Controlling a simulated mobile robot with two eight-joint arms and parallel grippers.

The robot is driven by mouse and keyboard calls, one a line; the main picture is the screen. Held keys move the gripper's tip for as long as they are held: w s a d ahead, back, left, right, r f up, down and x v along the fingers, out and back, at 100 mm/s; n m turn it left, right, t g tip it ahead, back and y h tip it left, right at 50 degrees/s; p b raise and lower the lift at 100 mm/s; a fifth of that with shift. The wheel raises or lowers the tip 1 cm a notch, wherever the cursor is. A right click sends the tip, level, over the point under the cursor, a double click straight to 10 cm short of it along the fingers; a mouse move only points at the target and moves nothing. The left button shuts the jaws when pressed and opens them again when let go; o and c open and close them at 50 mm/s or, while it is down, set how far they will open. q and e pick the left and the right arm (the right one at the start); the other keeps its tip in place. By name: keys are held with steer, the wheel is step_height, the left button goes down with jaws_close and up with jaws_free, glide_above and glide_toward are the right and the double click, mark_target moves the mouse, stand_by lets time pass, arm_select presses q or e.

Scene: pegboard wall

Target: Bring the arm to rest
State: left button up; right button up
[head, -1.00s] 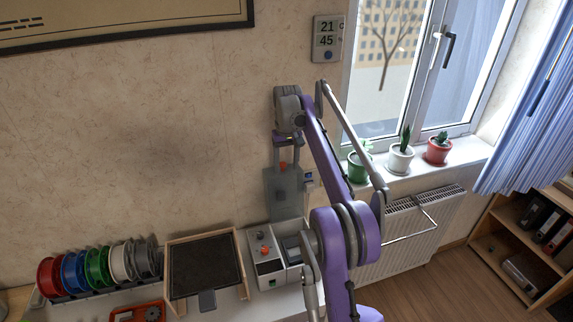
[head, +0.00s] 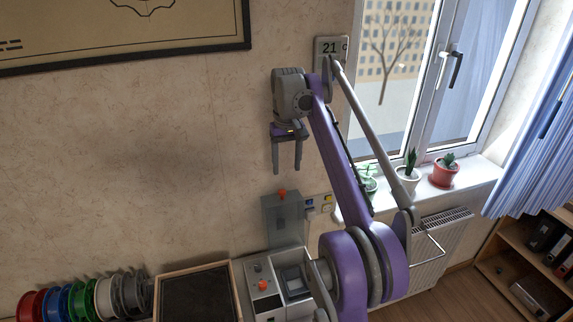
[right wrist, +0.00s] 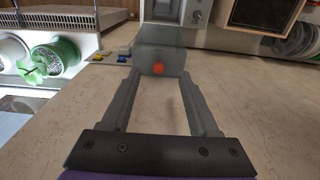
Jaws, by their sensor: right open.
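My right gripper (head: 287,170) is open and empty, with its fingers pointing down in front of the bare wall. In the right wrist view the two fingers of the gripper (right wrist: 160,85) stand apart with nothing between them. Below the gripper in the head view is a grey panel (head: 283,218) with an orange-red knob (head: 282,194) at its top. In the right wrist view the panel (right wrist: 163,50) and the orange-red knob (right wrist: 157,68) lie beyond the fingertips. The fingertips look apart from the knob. My left gripper is not in view.
A control box (head: 264,287) with an orange knob stands below the panel. A dark framed tray (head: 197,294) and several coloured spools (head: 78,301) are to its left. Potted plants (head: 444,172) stand on the windowsill, above a radiator (head: 430,262).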

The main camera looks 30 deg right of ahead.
steer(key=shift+a, duration=0.1)
steer(key=s+a+f+n+t, duration=0.1)
steer(key=s+a+f+t, duration=0.25)
steer(key=s+a, duration=0.7)
steer(key=s+a+f+n+t, duration=0.1)
steer(key=s+a+f, duration=0.2)
steer(key=s+f, duration=0.4)
steer(key=s+a+f+t, duration=0.1)
steer(key=s+a+f, duration=0.3)
steer(key=s+f, duration=0.4)
steer(key=shift+s+a+f+n, duration=0.2)
steer(key=shift+f+n, duration=0.2)
steer(key=shift+f, duration=0.55)
